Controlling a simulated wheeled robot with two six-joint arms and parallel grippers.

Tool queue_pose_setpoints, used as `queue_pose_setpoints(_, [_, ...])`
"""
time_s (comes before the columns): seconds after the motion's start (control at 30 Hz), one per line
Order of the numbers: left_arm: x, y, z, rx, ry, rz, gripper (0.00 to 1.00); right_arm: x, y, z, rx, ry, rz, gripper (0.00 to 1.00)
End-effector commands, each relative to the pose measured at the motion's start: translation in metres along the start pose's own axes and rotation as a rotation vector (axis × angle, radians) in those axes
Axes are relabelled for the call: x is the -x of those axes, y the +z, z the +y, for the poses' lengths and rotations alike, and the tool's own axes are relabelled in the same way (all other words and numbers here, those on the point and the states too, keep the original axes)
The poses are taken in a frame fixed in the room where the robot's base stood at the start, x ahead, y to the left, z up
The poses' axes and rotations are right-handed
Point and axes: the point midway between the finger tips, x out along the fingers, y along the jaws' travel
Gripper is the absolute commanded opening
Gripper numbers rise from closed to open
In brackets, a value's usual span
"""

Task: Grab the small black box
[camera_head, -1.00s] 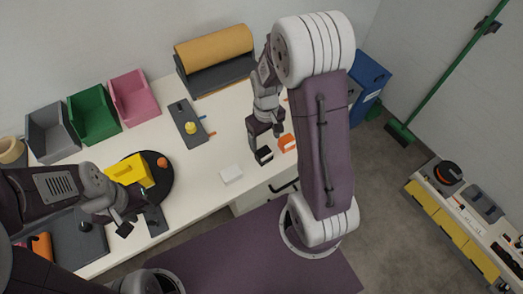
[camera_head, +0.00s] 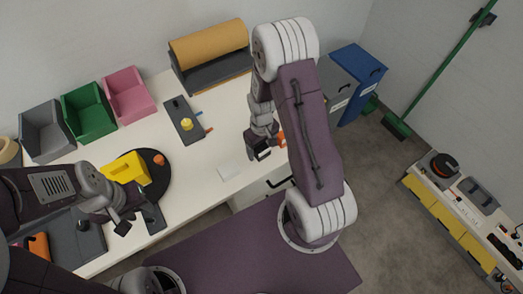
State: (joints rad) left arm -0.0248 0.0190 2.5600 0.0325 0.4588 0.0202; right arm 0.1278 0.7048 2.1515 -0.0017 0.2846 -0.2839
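The small black box (camera_head: 264,155) sits on the white table near its front edge, with a pale patch on its top. My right gripper (camera_head: 262,146) is down at the box, its fingers around or just behind it and partly hiding it. I cannot tell whether the fingers touch the box.
A white box (camera_head: 229,170) lies left of the black box. An orange box (camera_head: 281,140) stands close on the right, partly behind my arm. A yellow container (camera_head: 124,168) sits on a black disc at left. Grey, green and pink bins line the back left.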

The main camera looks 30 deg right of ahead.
Motion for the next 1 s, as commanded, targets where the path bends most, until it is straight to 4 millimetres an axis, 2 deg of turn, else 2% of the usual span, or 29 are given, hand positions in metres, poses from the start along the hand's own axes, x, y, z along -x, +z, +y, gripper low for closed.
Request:
queue_pose_setpoints(0.03, [0.0, 0.0, 0.0, 0.0, 0.0, 0.0, 0.36, 0.0, 0.0, 0.0, 0.0, 0.0, 0.0, 0.62])
queue_pose_setpoints(0.2, [0.0, 0.0, 0.0, 0.0, 0.0, 0.0, 0.36, 0.0, 0.0, 0.0, 0.0, 0.0, 0.0, 0.14])
queue_pose_setpoints(0.23, [0.0, 0.0, 0.0, 0.0, 0.0, 0.0, 0.36, 0.0, 0.0, 0.0, 0.0, 0.0, 0.0, 0.11])
queue_pose_setpoints(0.57, [0.001, 0.0, 0.0, 0.0, 0.0, 0.0, 0.36, 0.006, 0.0, 0.0, 0.0, 0.0, 0.0, 0.11])
queue_pose_setpoints(0.67, [0.002, 0.0, 0.0, 0.0, 0.0, 0.0, 0.36, 0.018, -0.001, 0.0, 0.0, 0.0, 0.002, 0.11])
queue_pose_setpoints(0.8, [0.004, 0.0, 0.0, 0.0, 0.0, 0.0, 0.36, 0.043, -0.001, 0.0, 0.001, 0.001, 0.005, 0.11])
queue_pose_setpoints(1.0, [0.003, 0.0, 0.0, 0.0, 0.0, 0.0, 0.36, 0.07, 0.045, -0.012, 0.0, 0.0, 0.002, 0.11])
